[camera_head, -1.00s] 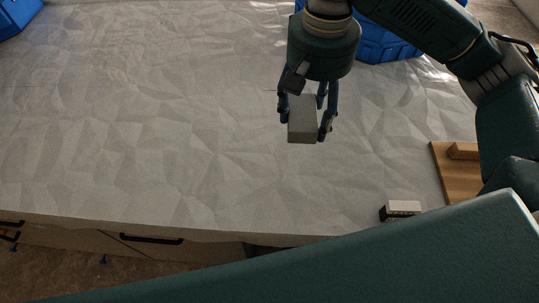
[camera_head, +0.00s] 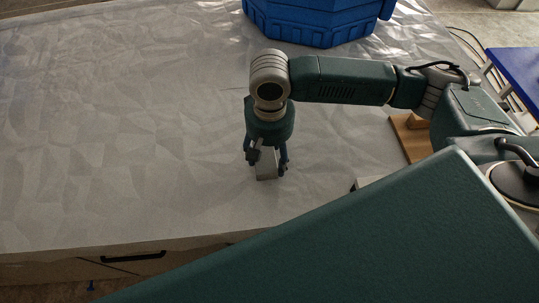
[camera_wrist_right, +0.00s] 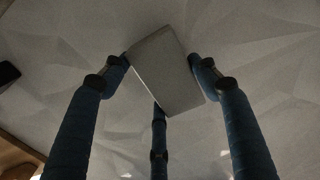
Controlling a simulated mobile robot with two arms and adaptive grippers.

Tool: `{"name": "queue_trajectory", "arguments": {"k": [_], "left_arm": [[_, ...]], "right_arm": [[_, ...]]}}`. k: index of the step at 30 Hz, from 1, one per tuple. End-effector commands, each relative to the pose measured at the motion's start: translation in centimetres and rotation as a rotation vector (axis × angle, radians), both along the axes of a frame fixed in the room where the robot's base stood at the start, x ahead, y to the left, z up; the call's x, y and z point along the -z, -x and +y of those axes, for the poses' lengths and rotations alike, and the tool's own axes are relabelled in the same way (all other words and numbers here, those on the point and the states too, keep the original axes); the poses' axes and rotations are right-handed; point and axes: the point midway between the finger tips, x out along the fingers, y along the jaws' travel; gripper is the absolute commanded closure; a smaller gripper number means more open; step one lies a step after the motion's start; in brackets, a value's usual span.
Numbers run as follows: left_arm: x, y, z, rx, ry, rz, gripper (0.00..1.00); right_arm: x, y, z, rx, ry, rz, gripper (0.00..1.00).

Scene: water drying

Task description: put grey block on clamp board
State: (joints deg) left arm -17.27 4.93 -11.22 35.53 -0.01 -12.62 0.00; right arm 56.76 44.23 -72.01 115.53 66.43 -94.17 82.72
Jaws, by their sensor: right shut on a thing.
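The grey block (camera_head: 266,164) is held in my right gripper (camera_head: 267,165) near the middle of the head view. In the right wrist view the grey block (camera_wrist_right: 168,72) sits tilted between the blue fingers (camera_wrist_right: 160,85). The block is over the pale table; I cannot tell exactly how high. A wooden board (camera_head: 407,130), probably the clamp board, lies to the right, partly hidden behind my right arm. My left gripper is not in view; a large green part of my own body covers the lower right.
The pale faceted table (camera_head: 120,130) is broadly clear on the left. A blue crate (camera_head: 310,22) stands at the back. A small pale block (camera_head: 368,182) lies near the front, partly hidden. A blue surface (camera_head: 517,72) is at far right. A drawer handle (camera_head: 133,256) is below the front edge.

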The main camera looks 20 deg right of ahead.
Motion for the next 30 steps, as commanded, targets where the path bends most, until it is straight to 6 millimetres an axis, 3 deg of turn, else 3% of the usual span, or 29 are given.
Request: {"name": "queue_trajectory", "arguments": {"k": [13,14,17,26,30], "left_arm": [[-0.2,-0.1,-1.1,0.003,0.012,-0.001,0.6],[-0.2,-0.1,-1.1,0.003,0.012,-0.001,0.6],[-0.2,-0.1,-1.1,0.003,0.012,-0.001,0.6],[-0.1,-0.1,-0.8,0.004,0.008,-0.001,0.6],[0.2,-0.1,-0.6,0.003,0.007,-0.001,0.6]], "right_arm": [[1.0,0.0,0.0,-0.001,-0.001,-0.001,0.69],[1.1,0.0,0.0,-0.001,-0.001,-0.001,0.38],[1.0,0.0,0.0,-0.002,-0.001,-0.001,0.21],[1.0,0.0,0.0,-0.001,0.0,-0.002,0.21],[-0.2,-0.1,0.0,0.0,-0.001,-0.003,0.21]]}}
